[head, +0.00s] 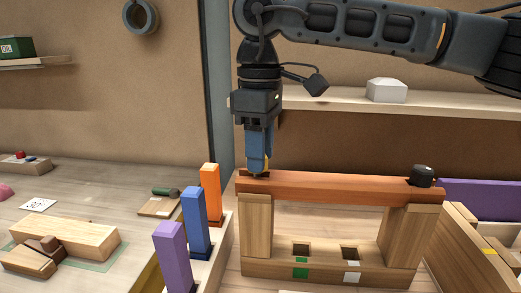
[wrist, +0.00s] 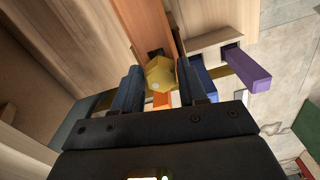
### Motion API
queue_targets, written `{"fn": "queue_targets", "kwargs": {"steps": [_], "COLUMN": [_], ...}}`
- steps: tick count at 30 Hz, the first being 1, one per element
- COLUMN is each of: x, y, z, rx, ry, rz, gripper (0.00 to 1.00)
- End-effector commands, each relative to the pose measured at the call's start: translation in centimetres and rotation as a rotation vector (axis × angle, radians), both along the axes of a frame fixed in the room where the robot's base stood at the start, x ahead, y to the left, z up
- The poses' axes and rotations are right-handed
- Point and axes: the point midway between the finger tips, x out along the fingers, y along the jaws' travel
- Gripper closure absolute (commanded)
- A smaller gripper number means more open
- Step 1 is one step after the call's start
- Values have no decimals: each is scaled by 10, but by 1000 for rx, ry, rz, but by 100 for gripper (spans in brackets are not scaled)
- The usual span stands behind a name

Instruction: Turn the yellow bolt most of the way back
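The yellow bolt (wrist: 160,74) has a faceted head and stands at the left end of the reddish-brown beam (head: 330,188). In the wrist view its head fills the gap between the two dark blue fingers of my gripper (wrist: 159,78), which look shut on it. In the head view my gripper (head: 258,170) points straight down at that beam end. How far the bolt stands out of the beam is hidden.
Orange (head: 210,193), blue (head: 195,220) and purple (head: 171,255) upright blocks stand left of the beam. A black knob (head: 421,175) sits on the beam's right end. Wooden posts and a slotted base (head: 370,280) stand beneath. A shelf with a white block (head: 386,91) is behind.

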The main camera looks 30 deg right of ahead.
Motion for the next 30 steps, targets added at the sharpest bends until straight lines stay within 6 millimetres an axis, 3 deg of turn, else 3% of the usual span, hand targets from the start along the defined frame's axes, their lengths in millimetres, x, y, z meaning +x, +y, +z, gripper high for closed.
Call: {"fn": "queue_targets", "kwargs": {"steps": [7, 17, 20, 30], "x": [0, 0, 0, 0], "y": [0, 0, 0, 0], "z": [-1, 4, 17, 84], "rx": [0, -2, -1, -1], "ry": [1, 1, 1, -1], "rz": [-1, -2, -2, -3], "gripper": [35, 35, 35, 35]}}
